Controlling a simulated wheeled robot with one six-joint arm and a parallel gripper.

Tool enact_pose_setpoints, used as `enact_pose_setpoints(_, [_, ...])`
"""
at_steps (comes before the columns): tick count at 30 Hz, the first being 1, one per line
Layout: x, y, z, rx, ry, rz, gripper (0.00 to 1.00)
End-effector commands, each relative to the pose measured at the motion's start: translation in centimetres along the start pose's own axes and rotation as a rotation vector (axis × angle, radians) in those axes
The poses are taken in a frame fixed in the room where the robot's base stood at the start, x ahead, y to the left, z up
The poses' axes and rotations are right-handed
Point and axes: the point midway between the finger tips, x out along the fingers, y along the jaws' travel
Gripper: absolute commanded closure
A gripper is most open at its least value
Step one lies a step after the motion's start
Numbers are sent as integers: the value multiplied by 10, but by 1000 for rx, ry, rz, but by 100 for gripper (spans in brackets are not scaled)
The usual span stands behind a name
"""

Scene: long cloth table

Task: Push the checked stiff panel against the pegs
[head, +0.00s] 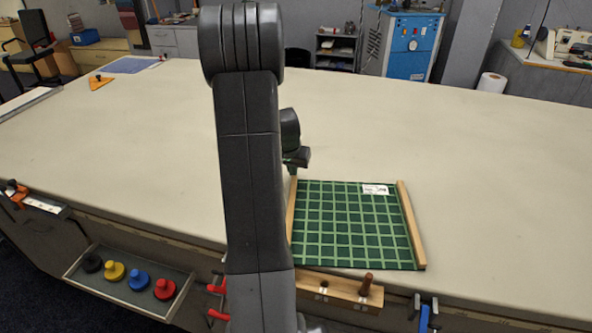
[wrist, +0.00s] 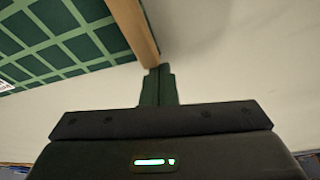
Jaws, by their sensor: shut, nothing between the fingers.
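The checked stiff panel (head: 350,228) is dark green with light green lines and lies flat near the table's front edge. A white label (head: 375,189) is at its far right. It lies between two wooden strips, left (head: 292,212) and right (head: 411,222). A wooden block at the front edge carries a brown peg (head: 367,284); a second, darker spot on it may be another peg. My gripper (head: 292,170) is at the panel's far left corner, partly hidden by my arm. In the wrist view its shut green fingers (wrist: 158,88) are at the end of a wooden strip (wrist: 133,25), beside the panel (wrist: 60,38).
The cloth table (head: 480,160) is clear behind and right of the panel. An orange triangle (head: 100,82) and a blue sheet (head: 130,64) lie far left. A tray (head: 130,290) with several coloured knobbed weights hangs below the front edge. Clamps sit along that edge.

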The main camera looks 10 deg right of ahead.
Motion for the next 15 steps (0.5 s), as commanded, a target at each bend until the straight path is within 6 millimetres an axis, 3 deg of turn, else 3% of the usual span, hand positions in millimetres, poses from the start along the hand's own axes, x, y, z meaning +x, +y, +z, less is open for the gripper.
enact_pose_setpoints(3, [0,0,8,0,-3,1,100])
enact_pose_setpoints(15, [-2,0,9,0,-4,1,100])
